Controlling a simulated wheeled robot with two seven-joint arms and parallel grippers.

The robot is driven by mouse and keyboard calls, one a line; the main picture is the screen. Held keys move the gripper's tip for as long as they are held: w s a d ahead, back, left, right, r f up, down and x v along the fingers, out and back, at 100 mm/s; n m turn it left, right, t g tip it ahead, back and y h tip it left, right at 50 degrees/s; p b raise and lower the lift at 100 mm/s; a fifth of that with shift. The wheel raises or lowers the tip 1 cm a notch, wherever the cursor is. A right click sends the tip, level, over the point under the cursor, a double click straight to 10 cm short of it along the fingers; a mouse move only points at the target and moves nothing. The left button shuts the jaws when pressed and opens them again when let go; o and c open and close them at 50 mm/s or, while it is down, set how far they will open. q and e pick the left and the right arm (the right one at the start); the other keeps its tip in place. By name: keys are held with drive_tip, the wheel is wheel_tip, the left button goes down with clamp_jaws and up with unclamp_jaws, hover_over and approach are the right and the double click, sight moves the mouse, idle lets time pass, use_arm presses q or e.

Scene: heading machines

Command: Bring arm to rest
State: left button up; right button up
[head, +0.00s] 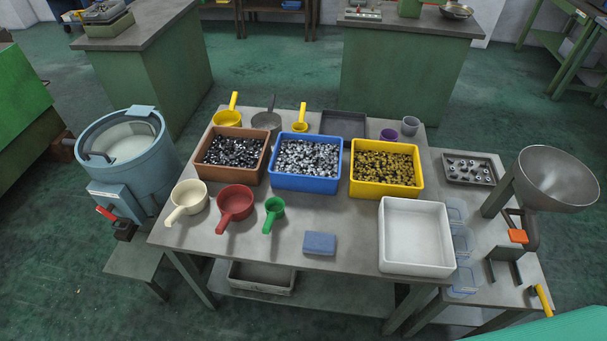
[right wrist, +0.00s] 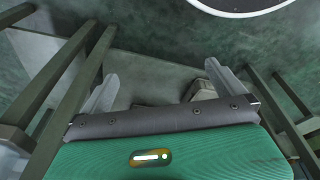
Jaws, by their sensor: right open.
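My right gripper (right wrist: 160,80) shows in the right wrist view, its two grey fingers spread wide apart with nothing between them. It points down toward a grey surface and the green floor, and touches nothing that I can see. In the head view only a smooth green piece, probably part of my right arm, shows at the bottom right corner; the gripper itself is outside that view. My left arm and gripper are not in view.
The grey work table (head: 345,235) holds a brown bin (head: 207,174), blue bin (head: 305,186), yellow bin (head: 385,189), white tray (head: 384,240) and several scoops. A metal hopper (head: 557,180) stands right, a blue drum machine (head: 130,180) left. Green floor is open around them.

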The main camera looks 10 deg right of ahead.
drive_tip(key=s+d+f+g, duration=0.1)
drive_tip(key=s+d+f, duration=0.2)
drive_tip(key=s+f, duration=1.2)
drive_tip(key=shift+s, duration=0.9)
drive_tip(key=shift+d, duration=0.1)
